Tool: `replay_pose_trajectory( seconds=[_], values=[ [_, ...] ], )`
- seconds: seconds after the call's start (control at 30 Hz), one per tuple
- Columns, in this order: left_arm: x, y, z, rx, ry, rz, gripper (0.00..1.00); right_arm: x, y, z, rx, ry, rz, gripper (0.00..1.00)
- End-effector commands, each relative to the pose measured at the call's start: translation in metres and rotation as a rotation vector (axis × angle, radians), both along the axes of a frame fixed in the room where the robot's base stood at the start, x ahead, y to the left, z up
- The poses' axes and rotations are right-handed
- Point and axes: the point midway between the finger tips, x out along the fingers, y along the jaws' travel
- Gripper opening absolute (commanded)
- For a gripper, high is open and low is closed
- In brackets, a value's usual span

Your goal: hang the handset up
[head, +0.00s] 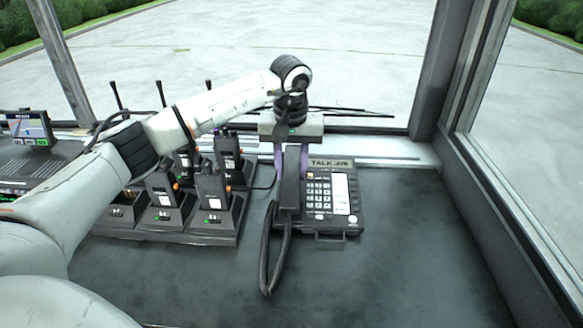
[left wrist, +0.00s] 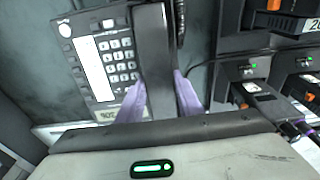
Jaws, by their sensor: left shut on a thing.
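The black handset (head: 290,183) lies lengthwise over the left side of the desk phone (head: 323,197), beside its keypad. A coiled cord hangs from the handset's near end and loops on the desk. My left gripper (head: 291,158) is at the handset's far end, with purple fingers on both sides of it. In the left wrist view the handset (left wrist: 155,60) stands between the two purple fingers (left wrist: 160,95), and the phone's keypad (left wrist: 108,65) is beside it. Whether the handset rests fully in its cradle is hidden. My right gripper is not in view.
A charging rack (head: 190,236) with several handheld radios stands left of the phone. A small screen (head: 30,127) is at the far left. The windshield ledge (head: 385,152) runs behind the phone. The dark desk (head: 420,240) is clear to the right and in front.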

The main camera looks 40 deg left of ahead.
Motion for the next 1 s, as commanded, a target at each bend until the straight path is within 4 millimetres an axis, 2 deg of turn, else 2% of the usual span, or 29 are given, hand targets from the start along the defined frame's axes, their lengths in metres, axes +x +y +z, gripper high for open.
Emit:
replay_pose_trajectory(
  seconds=[0.37, 0.4, 0.5, 0.83, 1.0],
  values=[
    [0.000, 0.000, 0.000, 0.000, 0.000, 0.001, 0.06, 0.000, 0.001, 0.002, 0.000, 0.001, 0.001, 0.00],
    [0.000, 0.000, 0.000, 0.000, 0.000, 0.001, 0.39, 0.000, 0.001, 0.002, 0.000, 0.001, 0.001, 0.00],
    [0.000, 0.000, -0.001, 0.000, 0.000, 0.001, 0.54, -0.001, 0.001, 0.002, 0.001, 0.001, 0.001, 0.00],
    [0.000, 0.000, -0.001, 0.000, 0.001, 0.000, 0.54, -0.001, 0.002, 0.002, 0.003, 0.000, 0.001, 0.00],
    [-0.002, -0.001, 0.022, 0.000, -0.005, 0.001, 0.54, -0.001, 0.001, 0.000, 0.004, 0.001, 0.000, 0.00]
  ],
)
